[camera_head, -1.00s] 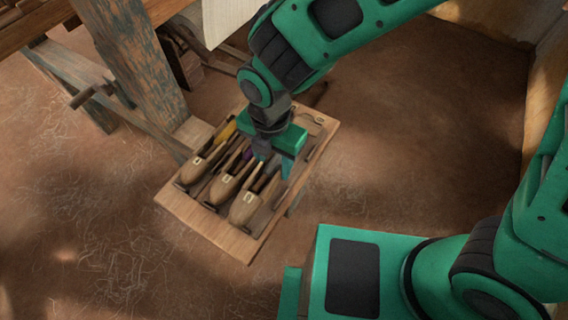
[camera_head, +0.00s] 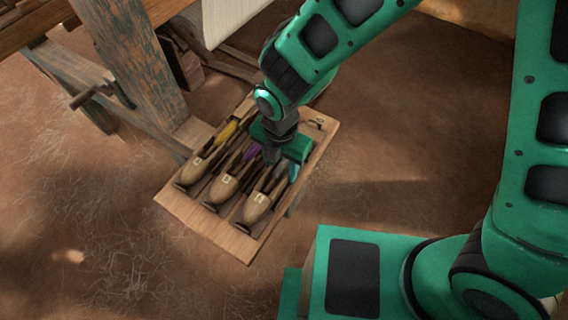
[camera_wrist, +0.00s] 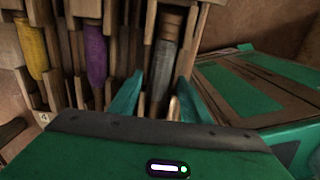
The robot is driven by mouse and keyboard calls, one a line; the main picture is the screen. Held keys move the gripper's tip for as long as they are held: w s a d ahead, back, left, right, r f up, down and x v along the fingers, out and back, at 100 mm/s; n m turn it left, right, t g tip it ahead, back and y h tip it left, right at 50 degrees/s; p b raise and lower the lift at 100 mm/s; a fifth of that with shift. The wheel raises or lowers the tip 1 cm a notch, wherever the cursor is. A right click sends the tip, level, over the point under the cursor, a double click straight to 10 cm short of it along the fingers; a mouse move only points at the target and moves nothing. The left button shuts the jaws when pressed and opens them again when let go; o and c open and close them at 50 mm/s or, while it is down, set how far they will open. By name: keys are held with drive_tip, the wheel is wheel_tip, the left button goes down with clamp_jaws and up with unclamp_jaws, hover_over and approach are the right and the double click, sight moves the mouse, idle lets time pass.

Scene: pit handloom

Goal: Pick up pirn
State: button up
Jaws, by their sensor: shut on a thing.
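Three wooden boat shuttles lie side by side in a wooden tray (camera_head: 236,246). In the wrist view a yellow pirn (camera_wrist: 32,48) is at the left and a purple pirn (camera_wrist: 96,55) beside it. A grey pirn (camera_wrist: 163,62) with a brown end lies in the right shuttle (camera_head: 257,207). My gripper (camera_wrist: 160,88) has its teal fingers on either side of the grey pirn and is shut on it. In the head view my gripper (camera_head: 277,158) is low over the right shuttle and hides much of this pirn.
A worn wooden loom post (camera_head: 130,70) and a slanting beam (camera_head: 140,120) stand left of the tray. White cloth (camera_head: 230,20) hangs behind it.

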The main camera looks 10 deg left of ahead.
sight(282, 167)
drive_tip(key=shift+f, duration=0.5)
drive_tip(key=o, duration=1.3)
drive_tip(key=shift+o, duration=0.2)
wheel_tip(282, 167, up, 13)
